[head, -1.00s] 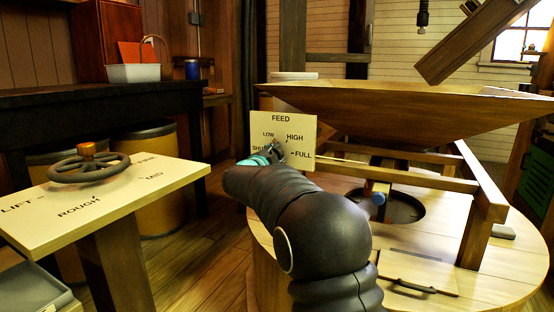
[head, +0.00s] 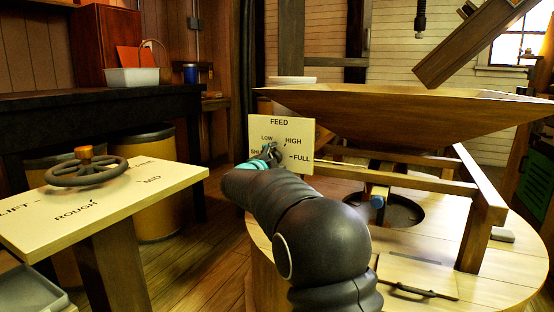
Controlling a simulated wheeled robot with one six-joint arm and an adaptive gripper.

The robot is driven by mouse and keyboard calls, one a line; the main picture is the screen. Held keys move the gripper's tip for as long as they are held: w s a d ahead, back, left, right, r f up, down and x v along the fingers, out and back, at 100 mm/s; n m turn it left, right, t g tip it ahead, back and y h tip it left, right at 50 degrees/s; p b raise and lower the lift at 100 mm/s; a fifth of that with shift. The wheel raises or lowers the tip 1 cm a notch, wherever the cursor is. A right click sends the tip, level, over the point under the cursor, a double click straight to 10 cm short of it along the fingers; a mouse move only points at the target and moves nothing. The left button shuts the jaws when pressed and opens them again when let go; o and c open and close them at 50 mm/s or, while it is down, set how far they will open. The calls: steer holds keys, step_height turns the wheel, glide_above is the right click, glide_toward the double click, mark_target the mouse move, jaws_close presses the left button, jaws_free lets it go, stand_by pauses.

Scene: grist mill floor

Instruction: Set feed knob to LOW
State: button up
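The cream FEED panel (head: 303,133) stands upright at the front of the hopper, with LOW, HIGH and FULL readable and the label at its left partly covered. My gripper (head: 271,153) is at the panel's face, in front of its middle, just below the LOW mark. The feed knob is largely hidden behind my gripper and arm, so its pointer direction does not show clearly. The fingers are small and dark here. I cannot tell whether they are closed on the knob.
The wooden hopper (head: 405,112) and its frame rails (head: 478,180) stand right of my arm, above the round millstone cover (head: 505,270). A second panel (head: 150,190) with a dark handwheel (head: 88,172) stands at the left. Floor shows between them.

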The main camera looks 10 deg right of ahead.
steer(key=v, duration=1.2)
steer(key=s+r+n+t+y+p, duration=0.2)
steer(key=s+r+n+t+y, duration=0.15)
steer(key=r+n+y, duration=0.3)
steer(key=s+a+f+n+g+y+p, duration=0.1)
steer(key=s+a+n+g+y, duration=0.1)
steer(key=s+n+y, duration=0.6)
steer(key=s+d+f+n+g+h+p, duration=0.1)
steer(key=s+f, duration=0.4)
steer(key=s, duration=0.5)
steer(key=s+d+f+n+g+h+p, duration=0.1)
steer(key=s+d+f+n+g, duration=0.2)
steer(key=s, duration=0.8)
steer(key=s+d+f+n+g+h+p, duration=0.1)
steer(key=s+d+f+n+g+h, duration=0.1)
steer(key=s+d+f+g, duration=0.3)
steer(key=s+f+g, duration=0.2)
steer(key=s+f, duration=0.2)
steer(key=s, duration=0.1)
steer(key=shift+s+f, duration=0.15)
steer(key=shift+s, duration=0.15)
